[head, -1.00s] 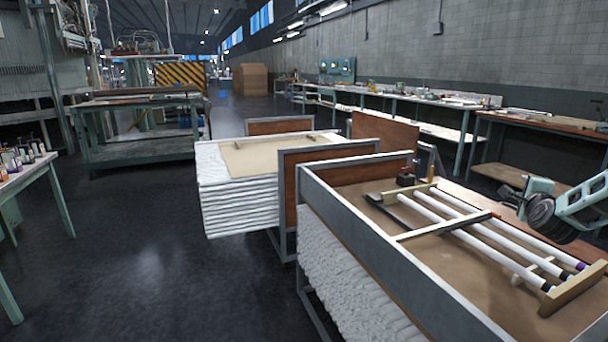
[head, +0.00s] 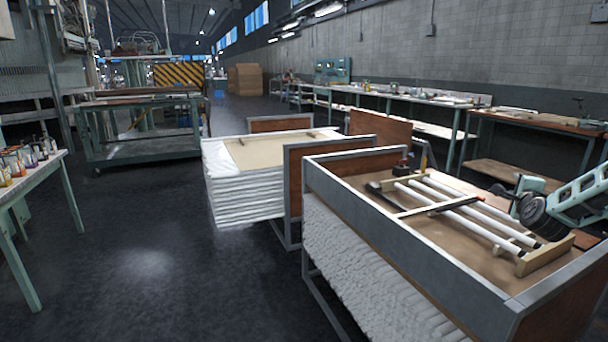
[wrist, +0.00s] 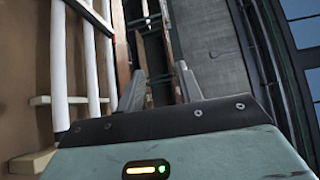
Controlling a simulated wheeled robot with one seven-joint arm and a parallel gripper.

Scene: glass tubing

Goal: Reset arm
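My gripper (wrist: 160,84) shows in the wrist view with its two grey fingers apart and nothing between them. Beyond the fingers lie a crate edge and grey floor. Several white tubes (head: 452,216) lie side by side on a wooden rack (head: 546,256) on top of the crate (head: 392,254) in the head view. Tubes also show at the left of the wrist view (wrist: 60,62), beside and apart from the fingers. My teal arm is at the right edge of the head view, over the crate's right side; its fingertips cannot be made out there.
A second stack with a white-wrapped side (head: 230,182) stands behind the crate. A table with small bottles (head: 22,182) is at the left. Workbenches (head: 530,124) line the right wall. The dark floor (head: 150,240) between is clear.

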